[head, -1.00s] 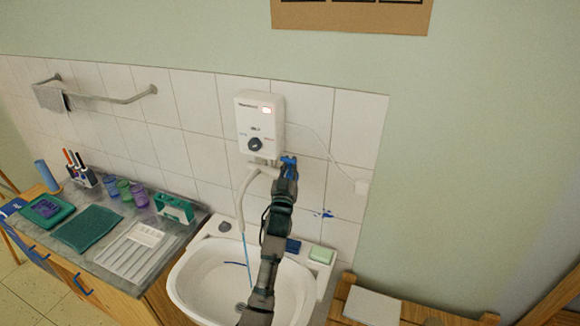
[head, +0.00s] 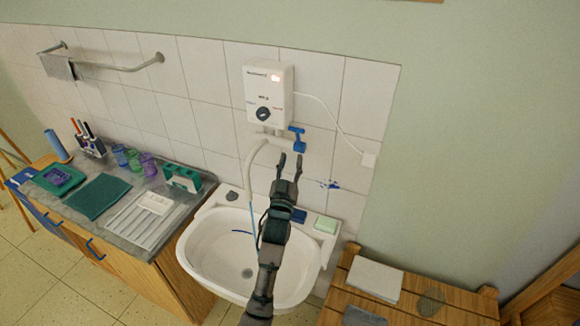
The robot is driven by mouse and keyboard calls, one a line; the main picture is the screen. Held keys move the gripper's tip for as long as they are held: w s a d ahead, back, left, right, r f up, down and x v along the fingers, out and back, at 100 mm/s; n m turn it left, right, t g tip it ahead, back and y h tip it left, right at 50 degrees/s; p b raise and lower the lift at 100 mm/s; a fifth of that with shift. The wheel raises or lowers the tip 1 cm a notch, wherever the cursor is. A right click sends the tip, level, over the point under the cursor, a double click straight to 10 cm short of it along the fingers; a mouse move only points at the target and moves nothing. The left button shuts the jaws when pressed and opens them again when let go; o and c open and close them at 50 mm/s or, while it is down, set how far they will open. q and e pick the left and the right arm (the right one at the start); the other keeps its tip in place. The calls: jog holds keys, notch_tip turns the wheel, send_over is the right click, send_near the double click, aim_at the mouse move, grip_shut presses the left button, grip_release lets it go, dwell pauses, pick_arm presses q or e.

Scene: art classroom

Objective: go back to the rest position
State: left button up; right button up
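My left gripper (head: 290,156) is up in front of the tiled wall, above the white washbasin (head: 190,250). Its two fingers are apart with nothing between them. The blue tap handle (head: 297,138) is just above the fingertips, and the gripper looks clear of it. The handle sits on the pipe under the white water heater (head: 268,92), which shows a red light. A thin blue stream (head: 253,222) runs from the curved spout (head: 250,165) into the basin. My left forearm hides part of the basin. My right gripper is not in view.
A counter on the left holds a green cloth (head: 97,196), cups (head: 134,160) and a green-and-white box (head: 183,178). A green soap (head: 326,225) lies on the basin's rim. A wooden table (head: 400,305) with a folded cloth (head: 374,279) stands at the right.

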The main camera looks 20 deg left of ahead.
pick_arm(q)
jog(key=shift+s+d+f, duration=0.25)
jog(key=shift+s, duration=0.4)
